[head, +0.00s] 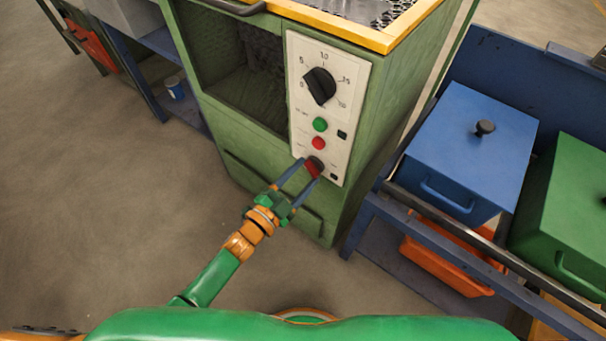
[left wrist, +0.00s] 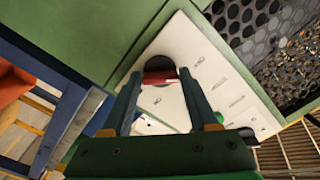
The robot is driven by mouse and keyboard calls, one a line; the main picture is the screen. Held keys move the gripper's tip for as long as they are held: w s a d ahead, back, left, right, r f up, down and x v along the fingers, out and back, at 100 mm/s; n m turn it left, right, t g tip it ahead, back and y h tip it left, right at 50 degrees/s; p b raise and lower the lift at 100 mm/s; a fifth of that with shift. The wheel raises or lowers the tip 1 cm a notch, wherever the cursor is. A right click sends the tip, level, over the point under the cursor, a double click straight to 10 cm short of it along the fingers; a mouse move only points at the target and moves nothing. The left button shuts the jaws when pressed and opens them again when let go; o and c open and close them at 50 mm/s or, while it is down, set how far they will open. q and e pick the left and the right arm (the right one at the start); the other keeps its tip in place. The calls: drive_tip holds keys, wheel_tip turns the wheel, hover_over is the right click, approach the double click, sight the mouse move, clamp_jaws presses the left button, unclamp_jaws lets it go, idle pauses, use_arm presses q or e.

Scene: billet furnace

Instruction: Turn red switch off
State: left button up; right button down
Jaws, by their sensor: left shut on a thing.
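The red switch (head: 313,168) sits at the bottom of the white control panel (head: 338,62) on the green furnace. My left gripper (head: 311,166) reaches up to it from the lower left, with one finger on each side. Its jaws are shut on the switch. In the left wrist view the red switch (left wrist: 160,78) shows between the two fingertips, against a dark round base. Which way the switch is set cannot be told. My right gripper is not in view.
Above the switch are a red button (head: 319,143), a green button (head: 320,124) and a black dial (head: 319,86). The furnace opening (head: 245,75) is to the left. A blue bench with a blue lidded box (head: 470,145) and a green box (head: 570,205) stands to the right.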

use_arm(q)
drive_tip(key=o, duration=1.4)
drive_tip(key=p+v, duration=0.1)
drive_tip(key=v, duration=0.6)
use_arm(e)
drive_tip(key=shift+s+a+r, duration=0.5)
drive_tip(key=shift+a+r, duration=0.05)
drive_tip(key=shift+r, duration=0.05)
